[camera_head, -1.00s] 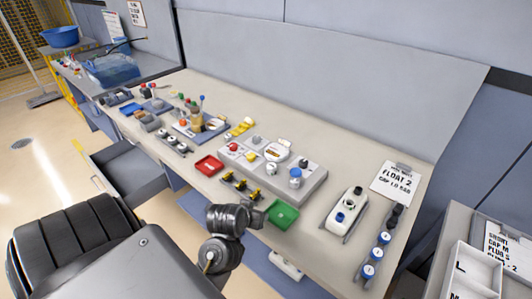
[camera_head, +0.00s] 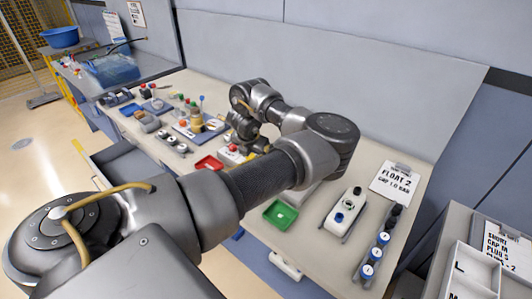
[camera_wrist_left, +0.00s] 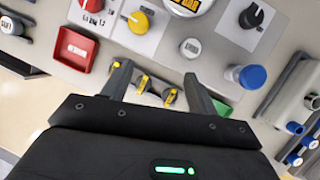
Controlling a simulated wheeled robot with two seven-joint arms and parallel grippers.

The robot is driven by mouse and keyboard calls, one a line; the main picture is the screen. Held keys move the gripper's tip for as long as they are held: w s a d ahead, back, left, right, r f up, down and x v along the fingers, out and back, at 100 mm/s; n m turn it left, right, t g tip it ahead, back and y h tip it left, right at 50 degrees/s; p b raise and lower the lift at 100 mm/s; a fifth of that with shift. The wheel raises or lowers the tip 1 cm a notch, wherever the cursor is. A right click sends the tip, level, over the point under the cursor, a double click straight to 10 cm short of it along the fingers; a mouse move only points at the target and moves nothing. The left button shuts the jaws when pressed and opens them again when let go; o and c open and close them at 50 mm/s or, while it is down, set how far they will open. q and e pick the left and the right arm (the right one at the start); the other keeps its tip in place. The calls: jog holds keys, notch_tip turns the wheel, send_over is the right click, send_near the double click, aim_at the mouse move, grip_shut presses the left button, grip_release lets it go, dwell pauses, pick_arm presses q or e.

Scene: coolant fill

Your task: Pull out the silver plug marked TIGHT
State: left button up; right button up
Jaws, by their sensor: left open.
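My left gripper (camera_wrist_left: 155,69) is open and empty in the left wrist view, its two fingers reaching over the front edge of a grey panel (camera_wrist_left: 160,55). A round silver-topped piece (camera_wrist_left: 191,47) stands on the panel just beyond the right fingertip, apart from it. Its marking is too small to read, so I cannot tell whether it is the TIGHT plug. A yellow knob (camera_wrist_left: 138,21) and a red knob (camera_wrist_left: 92,5) stand to its left. A blue-capped cylinder (camera_wrist_left: 252,76) stands to its right. In the head view my left arm hides most of the panel. My right gripper is out of view.
Several yellow-and-black pieces (camera_wrist_left: 170,96) lie low between and below the fingers. A red tray (camera_wrist_left: 75,48) is on the left. A green tray (camera_head: 281,214), a white block (camera_head: 345,209) and blue-capped bottles (camera_head: 372,256) are on the right of the table (camera_head: 318,252).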

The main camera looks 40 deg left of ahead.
pick_arm(q)
jog(key=w+d+r+h, duration=0.1)
jog(key=w+d, duration=0.1)
jog(key=d, duration=0.2)
jog(key=b+x, duration=0.1)
jog(key=x, duration=0.8)
jog(key=shift+f+b, duration=0.3)
jog(key=shift+f, duration=0.15)
jog(key=shift+w+f, duration=0.2)
jog(key=shift+f, duration=0.25)
